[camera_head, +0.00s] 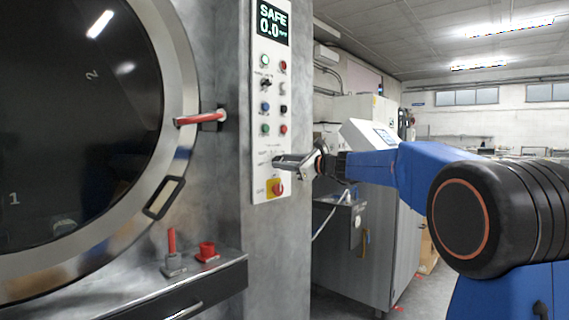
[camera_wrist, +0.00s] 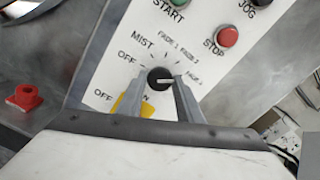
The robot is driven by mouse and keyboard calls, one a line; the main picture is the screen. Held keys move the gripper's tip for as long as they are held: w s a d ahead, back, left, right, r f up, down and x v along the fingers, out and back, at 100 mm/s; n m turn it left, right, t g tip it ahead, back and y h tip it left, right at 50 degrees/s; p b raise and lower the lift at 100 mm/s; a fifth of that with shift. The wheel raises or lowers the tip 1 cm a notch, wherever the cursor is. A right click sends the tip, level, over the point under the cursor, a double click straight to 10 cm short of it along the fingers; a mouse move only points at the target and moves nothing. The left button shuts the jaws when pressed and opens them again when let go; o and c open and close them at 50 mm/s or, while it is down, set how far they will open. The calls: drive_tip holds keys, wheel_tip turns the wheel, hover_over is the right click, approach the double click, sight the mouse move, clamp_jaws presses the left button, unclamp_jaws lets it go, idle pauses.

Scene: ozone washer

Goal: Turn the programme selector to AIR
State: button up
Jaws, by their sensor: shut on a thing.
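The selector knob (camera_wrist: 160,78) is small, round and black, on the white control panel (camera_head: 271,95). Its pale mark lies about level across it in the wrist view. OFF, MIST and several smaller, hard-to-read labels stand around it; I cannot make out AIR. My gripper (camera_wrist: 160,84) is shut on this knob, one grey finger on each side. In the head view my gripper (camera_head: 284,161) reaches in from the right at the lower panel and hides the knob.
Close by are the yellow-backed red switch (camera_head: 276,188), START button (camera_wrist: 178,10) and red STOP button (camera_wrist: 228,37). The big round door (camera_head: 187,60) has a red handle (camera_head: 195,120). A shelf (camera_head: 205,268) below holds a red lever (camera_head: 172,243) and a red knob (camera_head: 207,250).

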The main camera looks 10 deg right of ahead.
drive_tip(key=m, duration=0.9)
drive_tip(key=shift+f, duration=0.15)
drive_tip(key=shift+m, duration=0.3)
idle(0.3)
drive_tip(key=o, duration=1)
drive_tip(key=shift+s+d, duration=0.1)
